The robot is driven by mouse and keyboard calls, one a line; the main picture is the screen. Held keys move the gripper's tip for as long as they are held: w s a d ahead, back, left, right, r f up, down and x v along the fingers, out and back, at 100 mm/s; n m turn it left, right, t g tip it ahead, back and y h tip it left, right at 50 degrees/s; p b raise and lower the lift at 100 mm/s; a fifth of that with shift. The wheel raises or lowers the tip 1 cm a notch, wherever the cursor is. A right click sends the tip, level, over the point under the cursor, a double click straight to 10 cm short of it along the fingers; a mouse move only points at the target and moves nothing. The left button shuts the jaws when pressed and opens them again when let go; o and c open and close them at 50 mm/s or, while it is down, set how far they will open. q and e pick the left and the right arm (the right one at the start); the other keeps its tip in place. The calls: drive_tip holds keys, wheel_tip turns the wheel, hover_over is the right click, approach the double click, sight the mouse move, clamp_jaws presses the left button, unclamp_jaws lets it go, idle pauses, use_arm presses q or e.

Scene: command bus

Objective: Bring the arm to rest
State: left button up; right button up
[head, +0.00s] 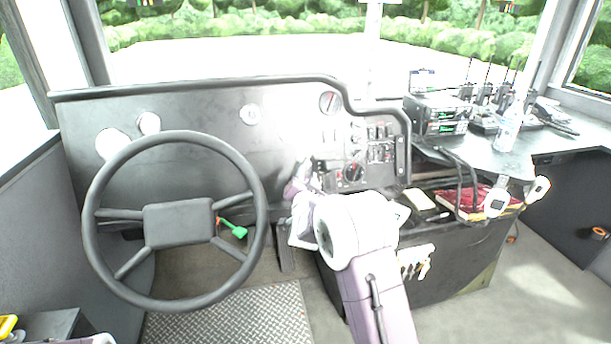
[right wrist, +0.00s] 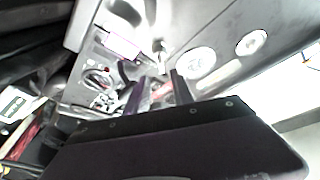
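My right arm (head: 370,275) comes up from the bottom middle of the head view and bends in front of the dashboard. My right gripper (head: 308,172) is near the lower part of the dashboard's switch panel, partly hidden by my own arm. In the right wrist view the two dark fingers of the gripper (right wrist: 152,88) stand apart with a gap between them. I see nothing held. The panel's knob (right wrist: 98,78) shows left of the fingers; I cannot tell whether they touch the panel. My left gripper is not in view.
A black steering wheel (head: 180,222) stands at the left, with a green-handled lever (head: 234,229) behind it. The dashboard (head: 200,105) spans the front. Radios (head: 438,115) and a clear bottle (head: 508,128) stand on the right counter. A red book (head: 462,197) lies below.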

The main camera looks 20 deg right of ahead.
drive_tip(key=s+a+r+n+y, duration=0.2)
drive_tip(key=s+a+r, duration=0.2)
drive_tip(key=r, duration=0.1)
drive_tip(key=s+a+f+n+g+y, duration=0.3)
drive_tip(key=s+a+f+g, duration=0.1)
drive_tip(key=s+f, duration=0.5)
drive_tip(key=s+a+f+n+g+y, duration=0.2)
drive_tip(key=s+a+f+n+g, duration=0.15)
drive_tip(key=s+f, duration=0.5)
drive_tip(key=s+f+n+g, duration=0.1)
drive_tip(key=s+f+g, duration=0.15)
drive_tip(key=s, duration=0.25)
drive_tip(key=s+f+n+g+p, duration=0.1)
drive_tip(key=s+g, duration=0.2)
drive_tip(key=s, duration=0.2)
drive_tip(key=s+f+n+g, duration=0.1)
drive_tip(key=s+f+g, duration=0.1)
drive_tip(key=s, duration=0.4)
wheel_tip(320, 180, up, 31)
drive_tip(key=p, duration=3.2)
drive_tip(key=shift+w+r, duration=0.2)
drive_tip(key=shift+w, duration=0.2)
